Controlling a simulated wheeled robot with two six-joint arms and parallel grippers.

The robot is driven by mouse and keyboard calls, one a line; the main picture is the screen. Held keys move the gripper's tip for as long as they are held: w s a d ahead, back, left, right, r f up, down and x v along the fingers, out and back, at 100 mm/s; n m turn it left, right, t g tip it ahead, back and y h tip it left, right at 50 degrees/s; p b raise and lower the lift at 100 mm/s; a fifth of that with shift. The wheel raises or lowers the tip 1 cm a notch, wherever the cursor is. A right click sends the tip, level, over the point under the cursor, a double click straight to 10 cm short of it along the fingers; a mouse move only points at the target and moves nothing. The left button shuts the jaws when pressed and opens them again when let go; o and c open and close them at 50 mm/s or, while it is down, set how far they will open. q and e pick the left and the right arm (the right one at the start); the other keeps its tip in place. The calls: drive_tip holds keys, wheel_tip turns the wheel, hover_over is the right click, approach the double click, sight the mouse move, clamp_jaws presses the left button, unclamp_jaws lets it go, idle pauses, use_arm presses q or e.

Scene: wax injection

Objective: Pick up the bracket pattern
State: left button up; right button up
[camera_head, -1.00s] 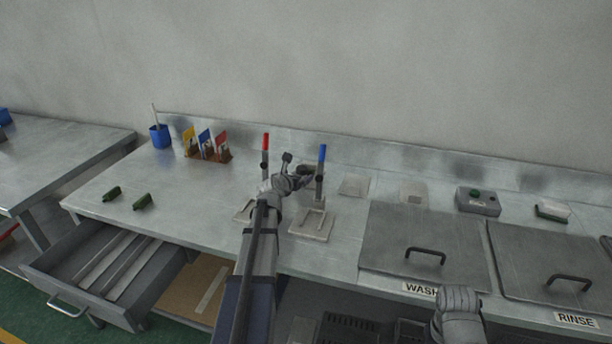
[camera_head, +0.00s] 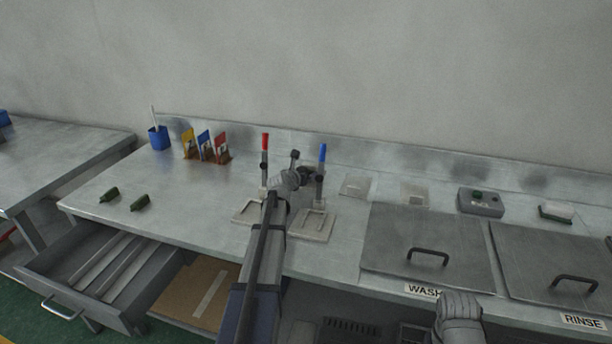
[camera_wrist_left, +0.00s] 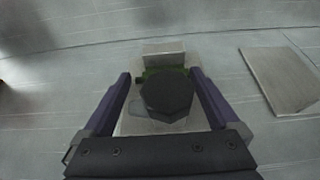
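In the left wrist view, a green piece (camera_wrist_left: 165,73), which looks like the bracket pattern, shows between my left gripper's fingers on a pale plate (camera_wrist_left: 128,122). A dark eight-sided block (camera_wrist_left: 167,97) hides most of it. My left gripper (camera_wrist_left: 160,76) is open, with one purple finger on each side of the block and green piece. I cannot tell whether a finger touches either. In the head view my left arm reaches between the red-handled stand (camera_head: 265,145) and the blue-handled stand (camera_head: 322,155). My right arm shows low at the right; its gripper is out of view.
Two green pieces (camera_head: 109,194) (camera_head: 141,203) lie at the bench's left. An open drawer (camera_head: 100,280) juts out below them. Lids marked WASH (camera_head: 400,235) and RINSE (camera_head: 530,245) cover the right side. A control box (camera_head: 481,201) stands behind them. Another plate (camera_wrist_left: 279,82) lies right of the gripper.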

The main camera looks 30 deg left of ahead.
use_arm(q)
clamp_jaws()
idle(0.6)
drive_tip(key=shift+r, duration=0.1)
wheel_tip(320, 180, up, 10)
drive_tip(key=p, duration=1)
